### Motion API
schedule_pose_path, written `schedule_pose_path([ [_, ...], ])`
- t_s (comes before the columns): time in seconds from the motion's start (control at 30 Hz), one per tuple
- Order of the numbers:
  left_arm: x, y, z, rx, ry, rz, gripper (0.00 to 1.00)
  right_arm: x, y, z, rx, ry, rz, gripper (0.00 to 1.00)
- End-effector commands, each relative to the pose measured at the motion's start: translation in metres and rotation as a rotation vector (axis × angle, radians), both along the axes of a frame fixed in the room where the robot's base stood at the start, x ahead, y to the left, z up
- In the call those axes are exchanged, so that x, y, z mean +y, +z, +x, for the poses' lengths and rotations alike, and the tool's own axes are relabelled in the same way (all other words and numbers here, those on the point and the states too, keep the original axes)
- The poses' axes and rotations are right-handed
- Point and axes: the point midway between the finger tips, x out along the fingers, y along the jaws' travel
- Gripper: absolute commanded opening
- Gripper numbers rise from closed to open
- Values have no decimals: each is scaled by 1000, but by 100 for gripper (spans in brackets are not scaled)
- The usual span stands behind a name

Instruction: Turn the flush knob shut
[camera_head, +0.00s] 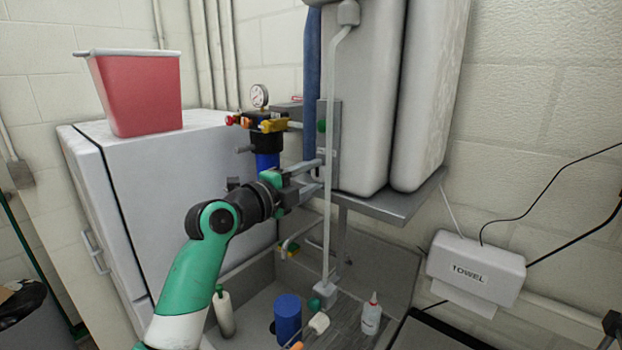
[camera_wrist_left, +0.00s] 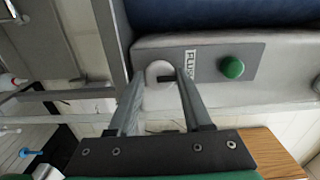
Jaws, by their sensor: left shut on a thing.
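The flush knob (camera_wrist_left: 157,70) is a pale round knob beside a label reading roughly "FLUSH", on a grey panel (camera_wrist_left: 210,90). My left gripper (camera_wrist_left: 164,78) reaches the panel, its two fingers on either side of the knob and shut on it. The fingers hide part of the knob, and I cannot tell how far it is turned. A green button (camera_wrist_left: 231,67) sits on the same panel, apart from the fingers. In the head view, my left gripper (camera_head: 318,172) is at the panel (camera_head: 333,115), and the knob is hard to make out there.
White tanks (camera_head: 370,100) stand on a metal shelf (camera_head: 395,203) right of the panel. A blue filter with a gauge (camera_head: 260,95) is close behind my left arm. A red bin (camera_head: 138,95) sits on a white cabinet (camera_head: 95,200). Below is a sink with a blue cup (camera_head: 288,318) and a bottle (camera_head: 371,317).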

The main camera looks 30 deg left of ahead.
Motion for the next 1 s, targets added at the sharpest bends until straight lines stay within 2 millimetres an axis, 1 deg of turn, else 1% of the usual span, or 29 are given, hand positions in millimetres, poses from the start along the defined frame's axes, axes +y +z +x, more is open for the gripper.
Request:
schedule_pose_path([
  [0.03,0,-3,1,3,1,13,0,0,0,0,0,0,0,50],
  [0.57,0,-3,1,-2,0,42,0,0,-1,0,0,0,0,50],
  [0.6,0,-3,1,-2,0,42,51,0,-1,0,0,0,0,50],
  [0.67,0,-3,1,-2,0,42,62,0,-1,0,0,0,0,50],
  [0.7,0,-3,1,-3,0,40,69,0,-1,0,0,0,0,50],
  [0.73,0,-3,1,-3,0,40,75,0,-1,0,0,0,0,50],
  [0.77,0,-2,0,-4,0,40,78,0,-1,0,0,0,0,50],
  [1.0,0,-1,0,-7,0,39,78,0,-1,0,0,0,0,50],
])
